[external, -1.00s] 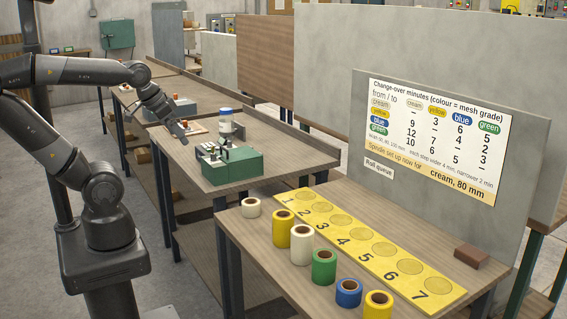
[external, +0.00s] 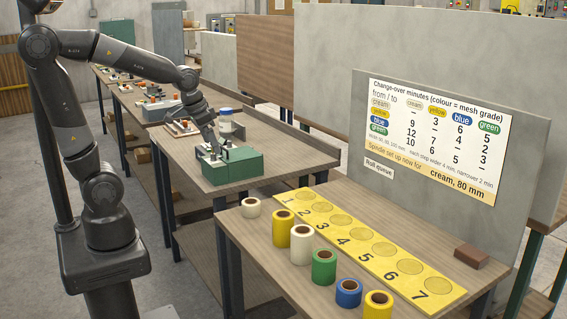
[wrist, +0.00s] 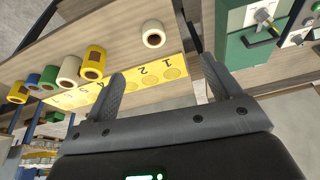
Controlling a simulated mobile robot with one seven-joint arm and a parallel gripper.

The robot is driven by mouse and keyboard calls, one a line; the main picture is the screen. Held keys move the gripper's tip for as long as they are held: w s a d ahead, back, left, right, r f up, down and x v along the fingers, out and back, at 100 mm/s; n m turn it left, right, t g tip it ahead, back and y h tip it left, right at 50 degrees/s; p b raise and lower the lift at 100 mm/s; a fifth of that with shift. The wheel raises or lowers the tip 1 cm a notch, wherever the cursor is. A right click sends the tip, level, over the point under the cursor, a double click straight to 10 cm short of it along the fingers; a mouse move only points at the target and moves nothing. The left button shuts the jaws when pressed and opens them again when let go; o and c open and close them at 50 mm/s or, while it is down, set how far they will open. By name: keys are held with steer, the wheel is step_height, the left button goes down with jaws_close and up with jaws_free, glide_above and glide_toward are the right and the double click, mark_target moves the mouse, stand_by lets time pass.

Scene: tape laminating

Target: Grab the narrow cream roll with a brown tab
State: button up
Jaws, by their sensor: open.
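The narrow cream roll (external: 251,208) stands upright at the near table's left end, beside the yellow board's spot 1. In the wrist view the narrow roll (wrist: 153,36) is above and beyond my fingers; I cannot make out a brown tab. A taller cream roll (external: 302,245) stands further along the row. My gripper (external: 215,150) is near the green machine on the other bench, well apart from the narrow roll. Its fingers (wrist: 162,70) are spread in the wrist view, with nothing between them.
The row also holds yellow (external: 279,230), green (external: 324,267) and blue (external: 348,293) rolls. A numbered yellow board (external: 362,245) lies behind them. The green machine (external: 233,166) and a white, blue-topped container (external: 226,119) stand by my gripper. A brown block (external: 471,257) lies at right.

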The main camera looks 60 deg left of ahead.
steer(key=w+d+f+m+g, duration=0.1)
steer(key=w+d+f+g, duration=0.1)
steer(key=w+f, duration=0.95)
glide_above(251, 202)
steer(key=s+d, duration=0.1)
step_height(251, 202, down, 7)
steer(key=shift+s+d+r, duration=0.1)
steer(key=shift+s+r, duration=0.05)
steer(key=shift+r, duration=0.05)
steer(key=shift+w+d+f, duration=0.1)
steer(key=shift+d+f, duration=0.05)
steer(key=shift+f, duration=1.2)
steer(key=shift+w+d+f, duration=0.1)
steer(key=shift+d+f, duration=0.05)
steer(key=shift+f, duration=1.2)
steer(key=shift+c, duration=0.5)
steer(key=c, duration=1)
steer(key=shift+r, duration=0.15)
